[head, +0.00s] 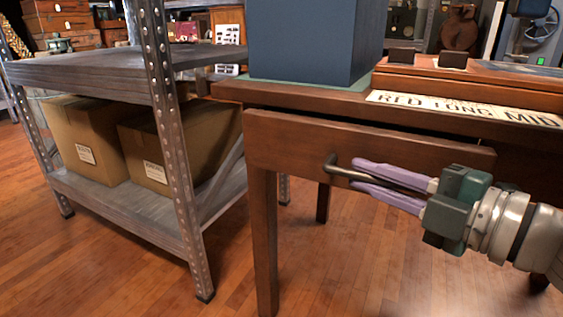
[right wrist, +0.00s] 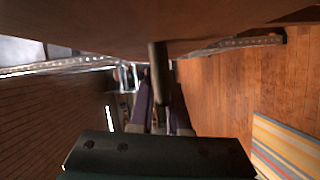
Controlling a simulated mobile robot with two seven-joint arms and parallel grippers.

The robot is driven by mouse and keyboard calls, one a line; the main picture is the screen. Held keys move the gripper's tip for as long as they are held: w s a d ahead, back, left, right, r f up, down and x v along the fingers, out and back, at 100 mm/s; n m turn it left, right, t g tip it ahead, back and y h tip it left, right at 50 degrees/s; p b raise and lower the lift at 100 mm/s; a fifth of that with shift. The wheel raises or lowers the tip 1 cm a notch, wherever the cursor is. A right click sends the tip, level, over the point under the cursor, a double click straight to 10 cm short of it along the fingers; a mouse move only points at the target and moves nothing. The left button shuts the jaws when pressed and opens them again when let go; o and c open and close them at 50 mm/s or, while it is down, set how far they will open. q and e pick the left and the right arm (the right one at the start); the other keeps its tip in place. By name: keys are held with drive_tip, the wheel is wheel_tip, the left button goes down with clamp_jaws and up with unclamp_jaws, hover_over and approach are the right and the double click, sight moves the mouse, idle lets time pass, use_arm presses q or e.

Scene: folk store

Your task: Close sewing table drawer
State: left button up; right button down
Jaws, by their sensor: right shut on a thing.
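The sewing table (head: 228,91) is dark brown wood, at the centre right of the head view. Its drawer (head: 285,142) juts out a little from under the tabletop, with a dark gap above its front. A dark metal bar handle (head: 331,168) sits on the drawer front. My right gripper (head: 364,174), with purple fingers, comes in from the right and is shut on the handle. In the right wrist view, the handle (right wrist: 158,70) runs down between the fingers, under the brown wood. My left gripper is not in view.
A metal-post shelf (head: 165,120) with cardboard boxes (head: 90,140) stands close on the left. A blue box (head: 300,40) and a lettered plate (head: 465,107) rest on the tabletop. The wooden floor (head: 345,265) in front is clear.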

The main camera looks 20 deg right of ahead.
sight(378, 162)
drive_tip(key=shift+w+d+f, duration=0.1)
drive_tip(key=shift+w+d, duration=0.1)
drive_tip(key=shift+d, duration=0.1)
drive_tip(key=w+d, duration=0.2)
drive_tip(key=d, duration=0.1)
drive_tip(key=shift+w+b, duration=0.3)
drive_tip(key=shift+s+a, duration=0.1)
drive_tip(key=shift+a, duration=0.05)
drive_tip(key=c, duration=0.9)
unclamp_jaws()
drive_tip(key=shift+s, duration=0.1)
